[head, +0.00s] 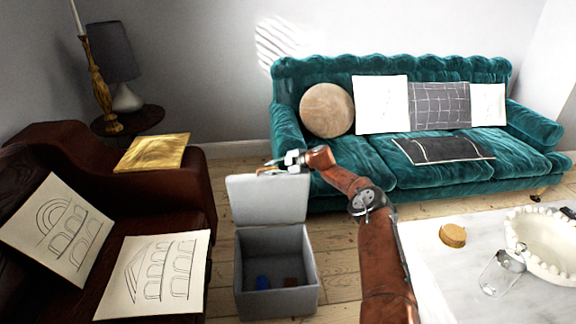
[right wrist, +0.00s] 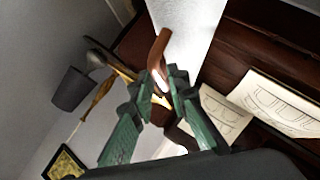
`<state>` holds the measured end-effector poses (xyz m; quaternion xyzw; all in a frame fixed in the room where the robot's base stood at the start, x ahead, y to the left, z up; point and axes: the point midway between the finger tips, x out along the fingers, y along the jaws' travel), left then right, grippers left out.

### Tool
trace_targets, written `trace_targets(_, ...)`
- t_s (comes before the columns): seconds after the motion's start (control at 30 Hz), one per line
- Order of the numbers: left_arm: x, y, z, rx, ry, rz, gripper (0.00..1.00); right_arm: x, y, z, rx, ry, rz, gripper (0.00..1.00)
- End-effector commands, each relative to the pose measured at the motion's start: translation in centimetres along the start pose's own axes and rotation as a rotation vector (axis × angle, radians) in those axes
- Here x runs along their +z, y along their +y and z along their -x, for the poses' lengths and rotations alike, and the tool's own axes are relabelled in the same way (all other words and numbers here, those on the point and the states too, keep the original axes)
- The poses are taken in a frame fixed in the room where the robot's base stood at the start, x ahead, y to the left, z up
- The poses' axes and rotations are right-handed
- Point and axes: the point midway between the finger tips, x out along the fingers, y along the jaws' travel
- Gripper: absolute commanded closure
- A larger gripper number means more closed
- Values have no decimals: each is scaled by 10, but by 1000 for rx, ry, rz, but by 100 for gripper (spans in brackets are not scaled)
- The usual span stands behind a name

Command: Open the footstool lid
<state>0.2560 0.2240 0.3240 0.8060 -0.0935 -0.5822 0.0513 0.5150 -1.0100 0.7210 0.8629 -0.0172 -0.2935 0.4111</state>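The footstool is a grey box (head: 243,275) on the floor in the head view. Its pale grey lid (head: 268,200) stands raised, roughly upright, at the back of the box, so the inside shows. My right gripper (head: 270,168) is at the lid's top edge. In the right wrist view, its green-padded fingers (right wrist: 162,82) close around a brown strap (right wrist: 158,50) beside the pale lid (right wrist: 188,30). My left gripper is in neither view.
A blue object (head: 262,282) and a brown one (head: 290,282) lie inside the box. A dark red armchair (head: 190,190) stands close on the left. A teal sofa (head: 350,185) is behind, and a white table (head: 440,285) with a bowl is on the right.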

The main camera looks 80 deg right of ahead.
Motion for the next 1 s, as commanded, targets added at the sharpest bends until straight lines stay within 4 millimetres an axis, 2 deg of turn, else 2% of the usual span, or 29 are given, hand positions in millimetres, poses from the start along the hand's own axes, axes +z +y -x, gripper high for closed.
trace_targets(0.47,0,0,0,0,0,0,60,0,-1,29,-3,-2,2,85)
trace_targets(1.0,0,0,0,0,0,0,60,1,0,81,0,-3,0,85)
